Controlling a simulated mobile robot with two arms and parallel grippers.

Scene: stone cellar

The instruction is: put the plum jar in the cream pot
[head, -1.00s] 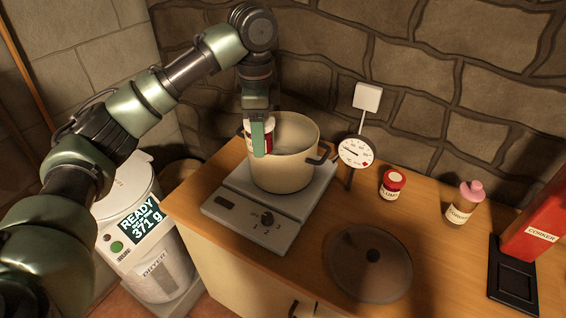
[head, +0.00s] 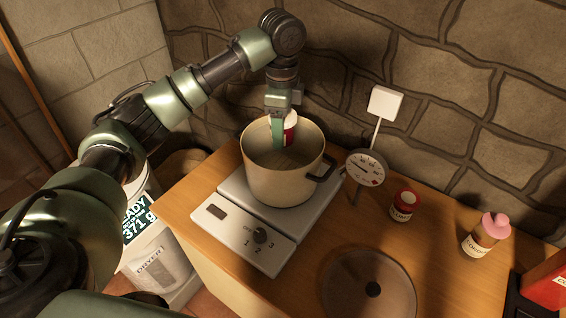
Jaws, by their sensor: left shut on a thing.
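The cream pot (head: 282,184) stands open on a white hot plate, its dark handle toward the right. My left gripper (head: 279,134) points down at the pot's far side and is shut on a red and white jar (head: 291,130). The held jar overlaps the far rim and the upper inside of the pot; I cannot tell how deep it is. The gripper finger hides part of it, and its label is too small to read surely. Another red-lidded jar (head: 403,206) stands on the counter right of the pot, its label also unclear. My right gripper is not in view.
The hot plate (head: 222,232) has a front knob. A dial gauge (head: 365,169) on a stand is close to the pot's right. A round lid (head: 345,283) lies in front. A pink-capped bottle (head: 482,238) and red corker (head: 548,288) stand right. A dryer (head: 158,262) is left.

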